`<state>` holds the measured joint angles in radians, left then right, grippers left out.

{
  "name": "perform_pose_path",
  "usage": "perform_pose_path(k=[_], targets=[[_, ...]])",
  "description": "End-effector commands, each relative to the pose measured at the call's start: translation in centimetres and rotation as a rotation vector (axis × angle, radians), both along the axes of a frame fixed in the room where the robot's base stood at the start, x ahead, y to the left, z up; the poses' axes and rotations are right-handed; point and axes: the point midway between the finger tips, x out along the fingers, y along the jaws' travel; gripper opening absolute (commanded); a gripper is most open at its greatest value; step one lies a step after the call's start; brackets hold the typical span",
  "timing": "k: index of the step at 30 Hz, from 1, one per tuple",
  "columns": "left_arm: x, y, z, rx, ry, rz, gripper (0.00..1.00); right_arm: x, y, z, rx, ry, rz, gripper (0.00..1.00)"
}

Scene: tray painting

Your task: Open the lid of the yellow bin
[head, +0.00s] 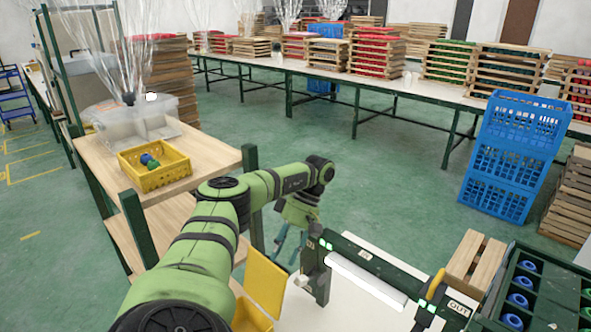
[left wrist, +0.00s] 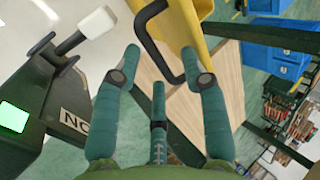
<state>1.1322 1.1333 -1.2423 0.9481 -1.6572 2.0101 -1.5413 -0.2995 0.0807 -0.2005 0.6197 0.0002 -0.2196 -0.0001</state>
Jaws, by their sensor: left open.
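The yellow bin (head: 250,318) is low at the bottom middle of the head view, partly hidden by my left arm. A flat yellow panel (head: 266,283), apparently its lid, stands steeply tilted above it. In the left wrist view, a yellow surface (left wrist: 207,14) with a black loop handle (left wrist: 147,38) is at the top. My left gripper (head: 287,243) has green-teal fingers and is open and empty. In the left wrist view, its fingertips (left wrist: 160,62) are on either side of the handle's lower part; I cannot tell whether they touch it. My right gripper is out of view.
A dark machine (head: 365,262) with green lights and an OUT label is right of the gripper. A wooden bench (head: 207,152) at left holds a yellow crate (head: 180,176). Blue crates (head: 513,155) and a dark compartment tray (head: 550,262) are at right. Green floor lies beyond.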

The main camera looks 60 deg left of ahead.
Motion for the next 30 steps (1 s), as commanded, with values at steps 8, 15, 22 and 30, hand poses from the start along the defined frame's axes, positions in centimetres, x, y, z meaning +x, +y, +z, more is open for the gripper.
perform_pose_path(k=[8,15,22,30], targets=[[1.8,0.4,2.6,0.001,-0.003,0.000,0.44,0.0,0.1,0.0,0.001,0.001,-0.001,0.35],[3.3,0.7,4.8,0.000,-0.002,0.000,0.44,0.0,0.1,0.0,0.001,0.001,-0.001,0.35],[4.2,0.8,5.9,-0.007,0.010,0.000,0.44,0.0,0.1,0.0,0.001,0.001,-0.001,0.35],[4.8,1.1,7.0,-0.002,0.001,-0.001,0.44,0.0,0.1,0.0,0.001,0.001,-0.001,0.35]])
